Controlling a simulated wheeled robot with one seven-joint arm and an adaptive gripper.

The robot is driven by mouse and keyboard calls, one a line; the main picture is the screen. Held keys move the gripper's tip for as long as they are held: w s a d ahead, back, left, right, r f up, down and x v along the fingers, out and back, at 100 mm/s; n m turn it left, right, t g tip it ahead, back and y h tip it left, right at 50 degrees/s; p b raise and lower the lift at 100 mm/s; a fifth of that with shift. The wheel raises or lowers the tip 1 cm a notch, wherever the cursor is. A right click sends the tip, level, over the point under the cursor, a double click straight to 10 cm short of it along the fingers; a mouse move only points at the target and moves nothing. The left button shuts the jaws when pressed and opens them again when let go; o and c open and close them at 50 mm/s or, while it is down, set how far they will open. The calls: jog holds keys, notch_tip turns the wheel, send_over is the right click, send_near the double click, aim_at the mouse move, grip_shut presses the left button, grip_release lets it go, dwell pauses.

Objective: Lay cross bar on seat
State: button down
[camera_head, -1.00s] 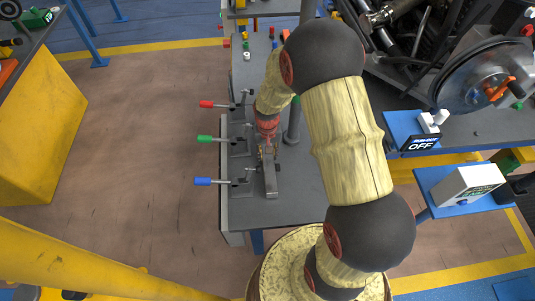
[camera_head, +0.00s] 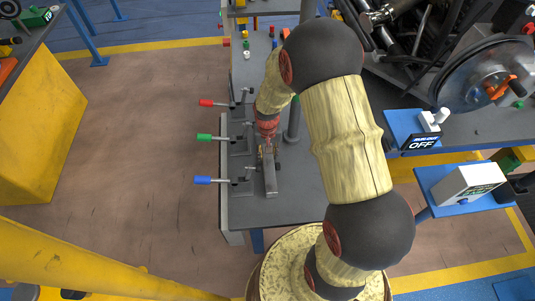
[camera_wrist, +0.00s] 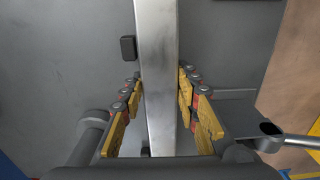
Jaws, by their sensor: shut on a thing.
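The cross bar (camera_head: 270,181) is a straight grey metal bar beside the toggle clamps on the grey table. My gripper (camera_head: 266,149) comes down on the bar's far part and is shut on it. In the wrist view the bar (camera_wrist: 159,60) runs from the top edge down between the yellow-padded fingers of my gripper (camera_wrist: 160,78). I cannot tell whether the bar touches the table or hangs just above it. No seat can be clearly made out; one may be hidden under the bar or my arm.
Clamps with red (camera_head: 207,103), green (camera_head: 204,138) and blue (camera_head: 203,180) handles line the table's left edge. Small coloured parts (camera_head: 246,45) lie farther back. A grey post (camera_head: 293,122) stands right of my gripper. The grey table (camera_head: 300,195) is bare right of the bar.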

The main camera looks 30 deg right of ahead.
jog(key=shift+f, duration=0.2)
jog(key=c, duration=1.7)
grip_release()
jog(key=shift+c, duration=0.2)
jog(key=o, duration=0.5)
jog(key=shift+r+p, duration=2.1)
jog(key=shift+r, duration=0.95)
